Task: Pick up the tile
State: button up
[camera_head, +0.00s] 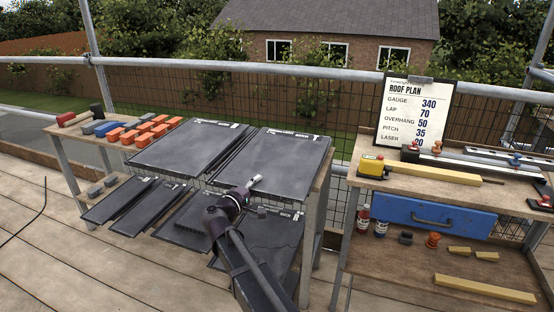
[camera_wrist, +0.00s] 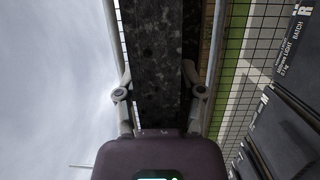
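Dark slate tiles lie in two flat stacks on the left bench, a left stack (camera_head: 185,148) and a right stack (camera_head: 285,165). More dark tiles (camera_head: 148,207) lie on the shelf below. My gripper (camera_head: 256,181) is over the front edge of the right stack and hides part of the lower tiles. In the wrist view its two fingers (camera_wrist: 159,82) are spread apart. A dark speckled slab (camera_wrist: 152,40) runs up between them. I cannot tell whether the fingers press on it. The head view does not clearly show a tile at the fingertips.
Orange blocks (camera_head: 147,132) and a red-handled tool (camera_head: 74,118) are at the left bench's left end. The right bench holds a roof plan board (camera_head: 410,115), a yellow device (camera_head: 371,166) and a blue case (camera_head: 433,216).

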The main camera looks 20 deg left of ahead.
grip_shut()
jog(key=shift+r, duration=0.2)
notch_tip(320, 180, up, 3)
jog(key=p, duration=0.3)
jog(key=shift+s+r+p, duration=0.1)
jog(key=shift+r+p, duration=0.2)
jog(key=shift+p, duration=0.15)
jog(key=s+d+r+p, duration=0.1)
jog(key=s, duration=1.4)
jog(key=shift+s, duration=0.35)
